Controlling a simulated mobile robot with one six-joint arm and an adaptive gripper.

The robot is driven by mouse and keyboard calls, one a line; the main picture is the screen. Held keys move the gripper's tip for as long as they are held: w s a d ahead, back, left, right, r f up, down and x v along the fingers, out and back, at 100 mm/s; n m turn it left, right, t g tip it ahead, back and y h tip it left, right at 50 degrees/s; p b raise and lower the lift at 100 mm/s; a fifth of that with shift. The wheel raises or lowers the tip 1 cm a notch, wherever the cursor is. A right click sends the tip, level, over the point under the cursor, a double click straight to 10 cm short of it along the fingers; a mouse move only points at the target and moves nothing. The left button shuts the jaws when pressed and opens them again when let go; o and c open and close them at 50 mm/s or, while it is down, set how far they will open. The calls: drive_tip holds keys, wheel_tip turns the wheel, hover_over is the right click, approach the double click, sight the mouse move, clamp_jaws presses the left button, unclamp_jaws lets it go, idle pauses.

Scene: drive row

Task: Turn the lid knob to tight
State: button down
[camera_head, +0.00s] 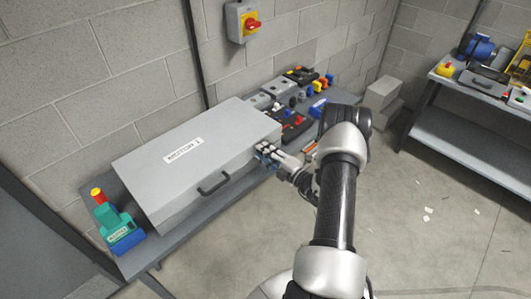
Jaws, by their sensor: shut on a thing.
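A large grey box (190,150) with a closed lid, a white label and a dark handle (213,184) lies on the bench against the block wall. My gripper (268,153) is at the right end of the box, by its front corner. It is shut on a small part there, which I take to be the lid knob. The fingers and the small size hide most of the knob, so its mark and how far it is turned cannot be read. My arm reaches in from the lower right.
A teal and blue device with a red-yellow top (118,226) stands at the bench's left end. Several small parts (290,98) crowd the bench right of the box. A red-yellow switch (250,22) is on the wall.

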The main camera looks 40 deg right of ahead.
drive_tip(key=c, duration=1.3)
unclamp_jaws()
drive_tip(key=shift+c, duration=0.2)
drive_tip(key=s, duration=1.2)
drive_tip(key=shift+d, duration=0.4)
drive_tip(key=shift+r, duration=0.1)
